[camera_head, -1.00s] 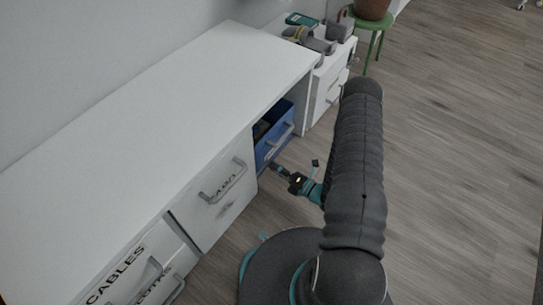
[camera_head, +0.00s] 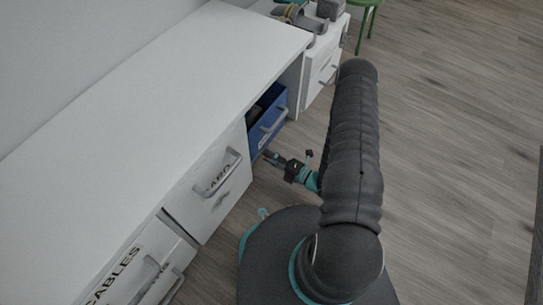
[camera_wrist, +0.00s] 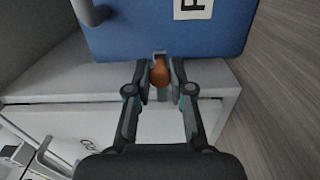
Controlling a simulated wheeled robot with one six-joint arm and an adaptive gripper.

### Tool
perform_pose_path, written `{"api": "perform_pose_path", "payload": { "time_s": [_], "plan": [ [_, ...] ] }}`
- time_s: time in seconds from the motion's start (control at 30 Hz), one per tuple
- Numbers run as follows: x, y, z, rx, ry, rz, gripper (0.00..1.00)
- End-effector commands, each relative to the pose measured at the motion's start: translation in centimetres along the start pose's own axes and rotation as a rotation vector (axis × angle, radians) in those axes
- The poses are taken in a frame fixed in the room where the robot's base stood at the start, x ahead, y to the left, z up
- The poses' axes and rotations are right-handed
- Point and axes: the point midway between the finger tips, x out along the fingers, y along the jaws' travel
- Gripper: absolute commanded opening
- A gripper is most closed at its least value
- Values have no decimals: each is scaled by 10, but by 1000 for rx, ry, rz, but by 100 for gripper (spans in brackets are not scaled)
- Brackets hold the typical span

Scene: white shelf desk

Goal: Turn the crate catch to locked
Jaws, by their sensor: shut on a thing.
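The blue crate (camera_head: 262,128) sits in the open bay of the white desk, with a grey handle on its front. The wrist view shows its blue front (camera_wrist: 165,32) close up, with part of a white label. The catch (camera_wrist: 160,72) is a small orange-brown knob on a grey mount at the crate's edge. My gripper (camera_wrist: 161,80) is shut on the catch, one finger on each side of it. In the head view my gripper (camera_head: 272,157) is at the crate's lower front, where the catch is too small to make out.
The white desk (camera_head: 150,110) runs along the wall, with a labelled drawer (camera_head: 212,190) beside the crate and a CABLES drawer (camera_head: 125,275) nearer. Tools lie on the white cabinet (camera_head: 318,62) beyond. A green stool (camera_head: 366,20) stands behind. Open floor lies to the right.

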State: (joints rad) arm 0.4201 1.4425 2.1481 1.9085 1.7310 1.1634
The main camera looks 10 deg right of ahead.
Motion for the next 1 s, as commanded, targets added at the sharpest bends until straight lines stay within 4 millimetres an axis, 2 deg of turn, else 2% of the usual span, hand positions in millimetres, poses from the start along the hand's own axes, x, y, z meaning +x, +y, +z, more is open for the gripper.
{"api": "perform_pose_path", "payload": {
  "time_s": [0.07, 0.1, 0.17, 0.2, 0.57, 0.67, 1.0],
  "plan": [
    [-2, -2, -2, 6, 0, -5, 0],
    [-2, -2, -2, 6, -1, -5, 29],
    [-2, -2, -2, 6, -1, -5, 44],
    [-1, -2, -2, 5, -1, -5, 47],
    [0, 3, -1, 1, 1, -2, 47],
    [0, 12, -1, 0, 1, -2, 47],
    [0, 66, -2, 0, 1, -2, 47]
  ]
}}
